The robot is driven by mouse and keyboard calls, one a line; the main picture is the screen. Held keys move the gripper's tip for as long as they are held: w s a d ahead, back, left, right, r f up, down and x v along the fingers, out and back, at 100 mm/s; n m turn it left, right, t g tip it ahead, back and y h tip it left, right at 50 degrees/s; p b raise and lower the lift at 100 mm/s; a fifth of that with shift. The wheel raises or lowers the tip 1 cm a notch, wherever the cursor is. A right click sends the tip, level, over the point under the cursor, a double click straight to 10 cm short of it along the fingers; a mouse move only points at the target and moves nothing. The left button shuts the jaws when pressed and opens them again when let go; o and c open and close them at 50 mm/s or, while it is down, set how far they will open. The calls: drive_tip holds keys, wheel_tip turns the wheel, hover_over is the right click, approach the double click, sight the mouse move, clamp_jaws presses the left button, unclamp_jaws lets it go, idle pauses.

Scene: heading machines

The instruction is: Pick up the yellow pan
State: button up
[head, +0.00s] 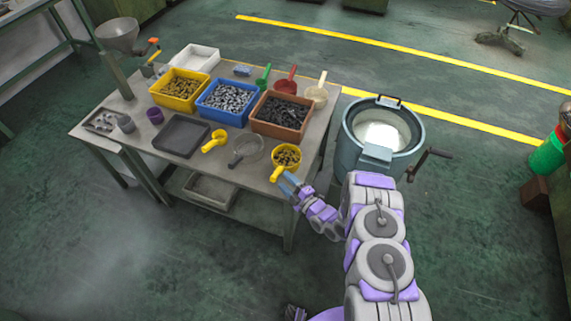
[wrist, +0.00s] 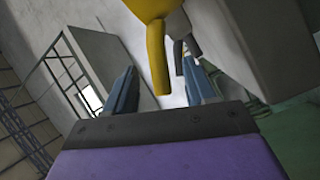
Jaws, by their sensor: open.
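A yellow pan (head: 297,161) filled with small brass-coloured parts sits at the near right corner of the table, its handle pointing toward the near edge. My gripper (head: 287,182) is at this handle, just off the table's edge. In the wrist view the yellow pan (wrist: 156,55) shows its handle hanging down between the two blue fingers of my open gripper (wrist: 160,88). I cannot tell whether either finger touches it. A second, smaller yellow scoop (head: 214,141) lies further left on the table.
The table (head: 225,172) carries yellow, blue and brown bins of parts, a dark tray (head: 181,135), a grey pan (head: 247,149), and green, red and cream scoops. A round blue-grey tub (head: 408,160) with a crank stands right of the table. Floor in front is clear.

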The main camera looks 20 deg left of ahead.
drive_tip(key=x, duration=0.2)
drive_tip(key=shift+w+a, duration=0.15)
drive_tip(key=shift+a, duration=0.05)
drive_tip(key=shift+b+x, duration=0.65)
drive_tip(key=shift+x, duration=1.95)
drive_tip(key=shift+r, duration=0.1)
drive_tip(key=shift+c, duration=0.5)
clamp_jaws()
